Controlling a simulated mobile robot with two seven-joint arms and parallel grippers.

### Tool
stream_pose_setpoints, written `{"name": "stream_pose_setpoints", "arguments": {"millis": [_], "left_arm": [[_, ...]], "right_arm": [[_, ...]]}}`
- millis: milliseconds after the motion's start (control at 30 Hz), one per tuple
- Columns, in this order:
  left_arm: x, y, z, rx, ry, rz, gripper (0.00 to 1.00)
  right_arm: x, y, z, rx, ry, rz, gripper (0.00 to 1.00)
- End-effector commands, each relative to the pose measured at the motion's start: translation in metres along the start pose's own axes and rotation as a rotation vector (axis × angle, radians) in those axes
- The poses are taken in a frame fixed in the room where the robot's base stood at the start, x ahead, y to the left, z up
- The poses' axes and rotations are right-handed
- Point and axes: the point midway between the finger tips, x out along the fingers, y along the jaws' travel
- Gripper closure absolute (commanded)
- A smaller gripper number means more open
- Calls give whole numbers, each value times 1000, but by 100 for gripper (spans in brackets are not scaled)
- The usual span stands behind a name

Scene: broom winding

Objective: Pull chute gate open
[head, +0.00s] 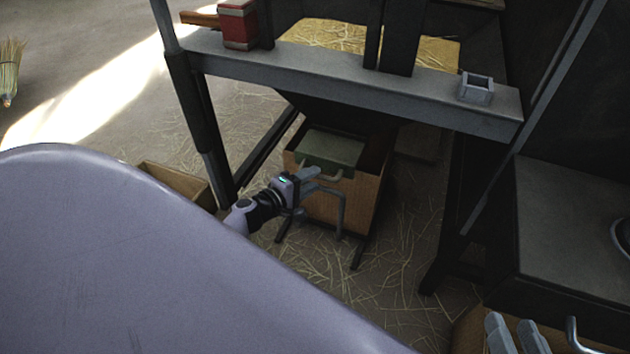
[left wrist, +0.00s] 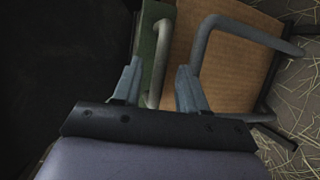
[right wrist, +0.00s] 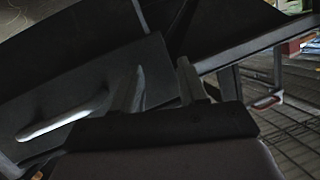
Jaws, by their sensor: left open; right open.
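The chute gate appears to be a green panel (head: 335,150) with a pale bar handle (left wrist: 157,85), at the top of a wooden box under the metal frame. The panel also shows in the left wrist view (left wrist: 151,45). My left gripper (head: 312,183) is open at the front of the box. In the left wrist view (left wrist: 158,88) its fingers stand on either side of the pale handle; contact cannot be told. My right gripper (head: 515,335) is open and apparently empty at the lower right, beside a dark panel with a pale handle (right wrist: 62,120).
A bent grey bar (head: 343,212) sticks out from the wooden box (head: 335,205), close to my left fingers. The grey crossbeam (head: 340,82) spans above. A dark bench (head: 575,230) stands at the right. Straw litters the floor.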

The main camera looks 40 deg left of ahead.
Motion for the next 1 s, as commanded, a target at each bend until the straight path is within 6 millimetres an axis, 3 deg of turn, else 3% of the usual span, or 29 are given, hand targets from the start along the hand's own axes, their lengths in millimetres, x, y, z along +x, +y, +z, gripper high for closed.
{"name": "stream_pose_setpoints", "arguments": {"millis": [167, 467, 500, 600, 633, 1000], "left_arm": [[15, -1, 0, 2, 0, 0, 58], [18, 0, 0, 2, 0, -1, 58], [18, 0, 0, 2, 0, -1, 61], [18, 0, 0, 2, 0, -1, 94], [18, 0, 0, 2, 0, -1, 100], [14, -1, 1, 2, -1, -1, 100]], "right_arm": [[-2, 3, 1, -25, 15, 10, 57], [-3, 3, 0, -31, 18, 13, 57], [-3, 3, 0, -31, 18, 13, 57], [-3, 3, 0, -31, 18, 13, 57], [-3, 3, 0, -31, 18, 13, 57], [-3, 3, 0, -30, 18, 12, 57]]}}
